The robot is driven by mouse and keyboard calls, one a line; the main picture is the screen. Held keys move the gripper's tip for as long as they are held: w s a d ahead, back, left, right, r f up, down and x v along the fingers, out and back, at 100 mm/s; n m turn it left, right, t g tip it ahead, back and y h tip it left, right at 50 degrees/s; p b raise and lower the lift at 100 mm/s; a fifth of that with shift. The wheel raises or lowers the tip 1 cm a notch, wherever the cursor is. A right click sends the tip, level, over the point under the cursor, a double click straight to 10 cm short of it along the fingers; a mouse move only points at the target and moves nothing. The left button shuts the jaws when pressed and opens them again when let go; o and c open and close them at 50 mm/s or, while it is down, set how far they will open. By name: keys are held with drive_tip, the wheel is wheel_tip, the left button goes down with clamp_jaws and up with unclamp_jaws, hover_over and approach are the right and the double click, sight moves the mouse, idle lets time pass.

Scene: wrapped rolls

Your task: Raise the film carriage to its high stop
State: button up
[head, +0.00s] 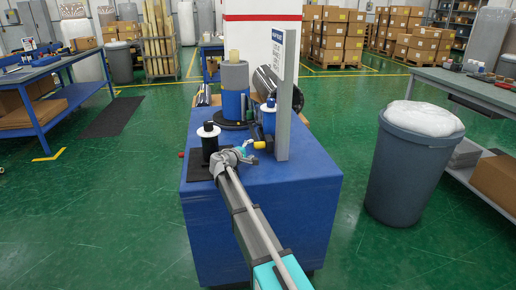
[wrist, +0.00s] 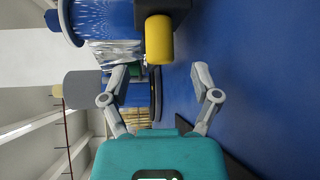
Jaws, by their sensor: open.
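The film carriage (head: 268,136) sits low on the left side of the grey mast (head: 286,100), with a blue film roll (head: 269,117) on it. Its yellow handle (head: 260,145) sticks out to the left. In the wrist view the yellow handle (wrist: 159,40) hangs from a black block (wrist: 165,8), beside the blue film roll (wrist: 108,18). My gripper (head: 246,153) is close to the handle in the head view. In the wrist view my gripper (wrist: 160,73) is open and empty, the handle ahead of the gap between its fingers and apart from them.
The mast stands on a blue bench (head: 310,195). A wrapped roll (head: 235,76) stands behind the carriage. A black-and-white spool (head: 209,140) on a black mat (head: 197,167) is left of my gripper. A grey bin (head: 405,165) stands right of the bench, with green floor between.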

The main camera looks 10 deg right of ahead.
sight(256, 147)
drive_tip(key=shift+b+x, duration=0.3)
drive_tip(key=shift+x, duration=2.55)
clamp_jaws()
